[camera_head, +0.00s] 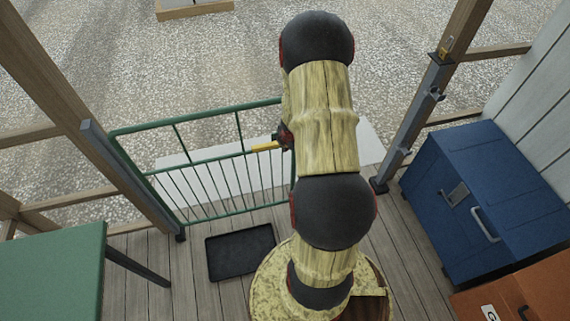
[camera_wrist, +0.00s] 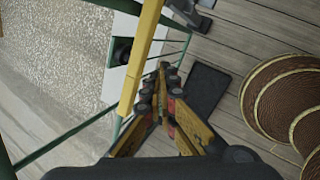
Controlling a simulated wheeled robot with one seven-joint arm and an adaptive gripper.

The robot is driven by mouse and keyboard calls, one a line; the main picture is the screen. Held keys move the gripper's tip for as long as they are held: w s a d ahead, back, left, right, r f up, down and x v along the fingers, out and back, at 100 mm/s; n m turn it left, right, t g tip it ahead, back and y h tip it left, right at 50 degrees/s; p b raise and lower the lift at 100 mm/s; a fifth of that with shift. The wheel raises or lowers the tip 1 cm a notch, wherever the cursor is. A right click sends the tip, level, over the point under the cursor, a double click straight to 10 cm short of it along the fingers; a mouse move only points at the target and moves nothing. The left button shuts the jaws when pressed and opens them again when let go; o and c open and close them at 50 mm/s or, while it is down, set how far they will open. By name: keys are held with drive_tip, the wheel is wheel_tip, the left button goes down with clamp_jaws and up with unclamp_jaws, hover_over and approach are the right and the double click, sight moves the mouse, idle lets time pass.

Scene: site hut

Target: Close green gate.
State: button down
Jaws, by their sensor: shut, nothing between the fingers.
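The green gate (camera_head: 215,175) is a tubular frame with thin upright bars. It hangs from the left wooden post and reaches across the opening; my arm hides its right end, so I cannot tell how far it stands from the right post. A yellow sleeve (camera_head: 265,147) sits on its middle rail. The sleeve shows large and close in the wrist view (camera_wrist: 142,58). My gripper (camera_wrist: 162,72) is shut and empty, just right of the sleeve there; I cannot tell whether it touches. A metal catch (camera_head: 436,94) is on the right post (camera_head: 421,104).
A white slab (camera_head: 364,142) lies beyond the gate, with gravel behind. A black mat (camera_head: 240,251) lies on the plank floor. A blue chest (camera_head: 490,190) and an orange box (camera_head: 550,290) stand right. A green table (camera_head: 50,270) stands lower left.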

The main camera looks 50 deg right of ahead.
drive_tip(key=s+a+f+m+b, duration=0.1)
drive_tip(key=s+a+m, duration=0.1)
drive_tip(key=m, duration=0.9)
drive_tip(key=s+a+f+m, duration=0.1)
drive_tip(key=s+a+m, duration=0.1)
drive_tip(key=m, duration=1)
drive_tip(key=w+d+f+b, duration=0.3)
drive_tip(key=w+d+f, duration=0.2)
drive_tip(key=f, duration=0.4)
drive_tip(key=shift+w+d+f+b, duration=0.2)
drive_tip(key=shift+w+f+b, duration=0.15)
drive_tip(key=shift+w, duration=0.1)
drive_tip(key=shift+r, duration=0.1)
